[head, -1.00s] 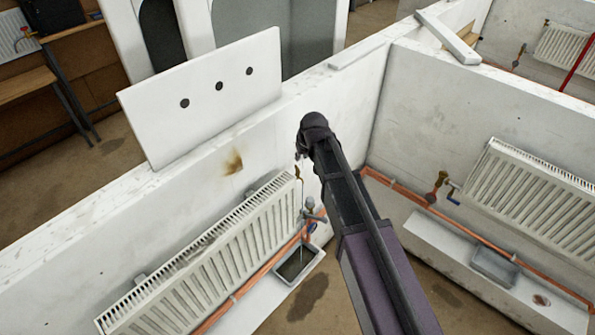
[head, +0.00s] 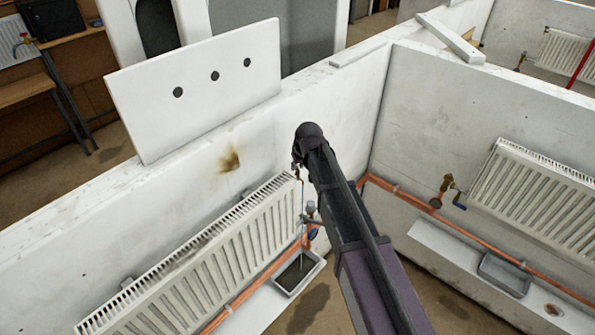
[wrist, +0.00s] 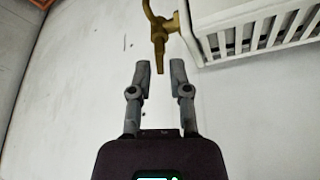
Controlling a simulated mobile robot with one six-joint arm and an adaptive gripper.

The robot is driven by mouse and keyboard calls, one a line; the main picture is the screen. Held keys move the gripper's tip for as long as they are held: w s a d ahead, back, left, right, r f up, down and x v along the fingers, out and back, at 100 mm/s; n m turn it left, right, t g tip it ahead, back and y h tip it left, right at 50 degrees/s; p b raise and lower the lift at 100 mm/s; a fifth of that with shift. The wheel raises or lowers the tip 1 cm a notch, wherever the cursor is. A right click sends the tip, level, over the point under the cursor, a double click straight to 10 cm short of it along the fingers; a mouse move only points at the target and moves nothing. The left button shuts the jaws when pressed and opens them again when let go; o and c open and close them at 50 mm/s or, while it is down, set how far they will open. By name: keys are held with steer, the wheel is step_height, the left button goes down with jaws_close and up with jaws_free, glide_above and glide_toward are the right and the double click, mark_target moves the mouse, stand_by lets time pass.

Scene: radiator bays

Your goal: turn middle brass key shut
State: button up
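A brass key (wrist: 159,36) hangs at the radiator's end in the wrist view, its stem narrowing downward. My gripper (wrist: 159,67) is open, with its two grey fingers apart and the stem's lower tip between the fingertips in the picture. I see gaps on both sides; whether the tip lies at finger depth I cannot tell. In the head view the brass piece (head: 299,175) shows small at the near radiator's right end, with a thin stream below it. My arm's dark wrist is just to its right, and my fingers are mostly hidden there.
The near radiator (head: 205,265) runs along the white wall, with a grey tray (head: 318,262) under the stream. Copper pipe (head: 383,186) runs low along the walls. A white board (head: 200,110) stands on the wall top.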

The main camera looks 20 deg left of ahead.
steer(key=shift+w+a+f+b, duration=0.15)
steer(key=shift+f+b, duration=0.15)
steer(key=shift+f, duration=0.2)
jaws_close()
